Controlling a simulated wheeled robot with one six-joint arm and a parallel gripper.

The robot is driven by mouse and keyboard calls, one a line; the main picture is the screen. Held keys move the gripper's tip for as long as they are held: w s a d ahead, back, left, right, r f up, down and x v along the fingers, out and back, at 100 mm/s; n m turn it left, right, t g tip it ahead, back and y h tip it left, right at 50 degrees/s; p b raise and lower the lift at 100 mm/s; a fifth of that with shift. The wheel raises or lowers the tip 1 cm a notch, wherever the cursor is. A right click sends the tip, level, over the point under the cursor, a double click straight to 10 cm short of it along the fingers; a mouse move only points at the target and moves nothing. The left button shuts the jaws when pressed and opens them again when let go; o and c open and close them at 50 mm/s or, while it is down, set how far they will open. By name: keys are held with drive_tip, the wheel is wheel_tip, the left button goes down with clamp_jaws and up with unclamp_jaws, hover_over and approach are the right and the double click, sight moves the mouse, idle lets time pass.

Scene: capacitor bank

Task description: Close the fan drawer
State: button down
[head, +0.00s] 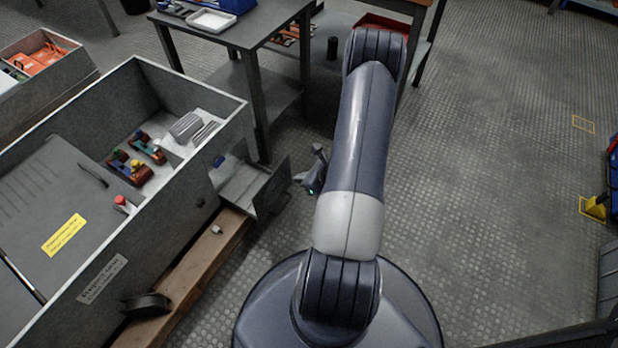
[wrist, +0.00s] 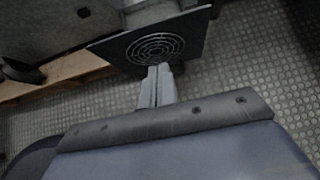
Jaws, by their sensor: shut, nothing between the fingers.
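The fan drawer (head: 241,187) sticks out from the right side of the grey cabinet (head: 168,215) in the head view, and its open tray shows behind the front plate. In the wrist view the drawer's dark front plate with a round fan grille (wrist: 155,45) faces my gripper. My gripper (head: 308,180) is just right of the front plate. In the wrist view my gripper (wrist: 158,70) is shut and empty, with its fingertips at the lower edge of the grille. I cannot tell whether the tips touch the plate.
A wooden beam (head: 190,275) runs under the cabinet. A grey workbench (head: 240,30) with a lower shelf stands behind the drawer. A yellow label (head: 64,235) lies on the cabinet's grey panel. Open patterned floor (head: 480,190) lies to the right of my arm.

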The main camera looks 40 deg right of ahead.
sight(275, 174)
drive_tip(key=w+f, duration=0.1)
drive_tip(key=w, duration=0.1)
drive_tip(key=w+a+f+b, duration=0.1)
drive_tip(key=w, duration=0.1)
drive_tip(key=w+a+f, duration=0.1)
drive_tip(key=w, duration=0.1)
drive_tip(key=shift+a+b, duration=0.1)
drive_tip(key=shift+b, duration=0.2)
drive_tip(key=shift+w+a, duration=0.15)
drive_tip(key=shift+w, duration=0.35)
drive_tip(key=w+a+b, duration=0.3)
drive_tip(key=w+a, duration=0.2)
drive_tip(key=w, duration=0.8)
drive_tip(key=shift+w, duration=0.25)
